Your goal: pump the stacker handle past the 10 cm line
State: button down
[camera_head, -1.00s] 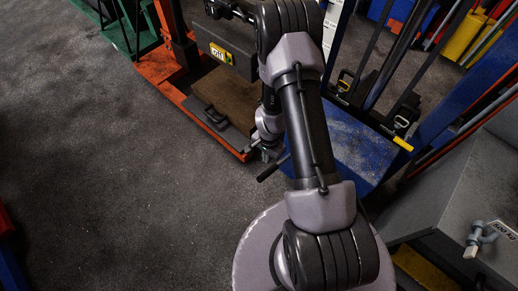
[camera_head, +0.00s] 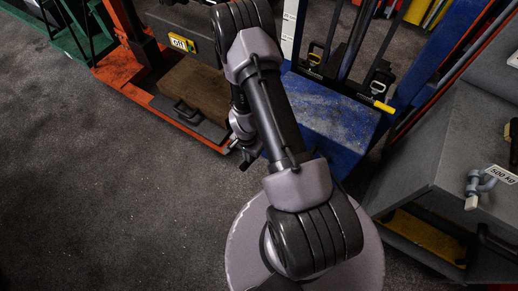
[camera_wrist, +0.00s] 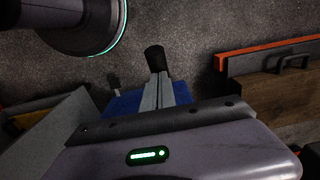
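The stacker is blue, with its dusty blue base (camera_head: 345,118) right of my arm in the head view and a corner of blue in the wrist view (camera_wrist: 122,104). A white scale strip (camera_head: 289,32) stands behind my arm; its marks are too small to read. The handle's black grip (camera_wrist: 154,58) shows in the wrist view at the tips of my gripper (camera_wrist: 158,82), whose two grey fingers are close together on it. In the head view, the dark grip end (camera_head: 246,161) sticks out below my wrist. The rest of the handle is hidden.
An orange frame (camera_head: 190,128) with a brown block (camera_head: 192,88) stands left of my arm. A grey box (camera_head: 440,145) marked 500 kg, with a clamp-like fitting (camera_head: 474,188), stands close on the right. Bare dark floor (camera_head: 110,200) lies at the lower left.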

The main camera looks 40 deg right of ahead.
jog(key=shift+f+b, duration=4.3)
jog(key=shift+f, duration=0.3)
notch_tip(320, 180, up, 10)
jog(key=p, duration=1.1)
jog(key=shift+r, duration=0.2)
jog(key=shift+f, duration=0.1)
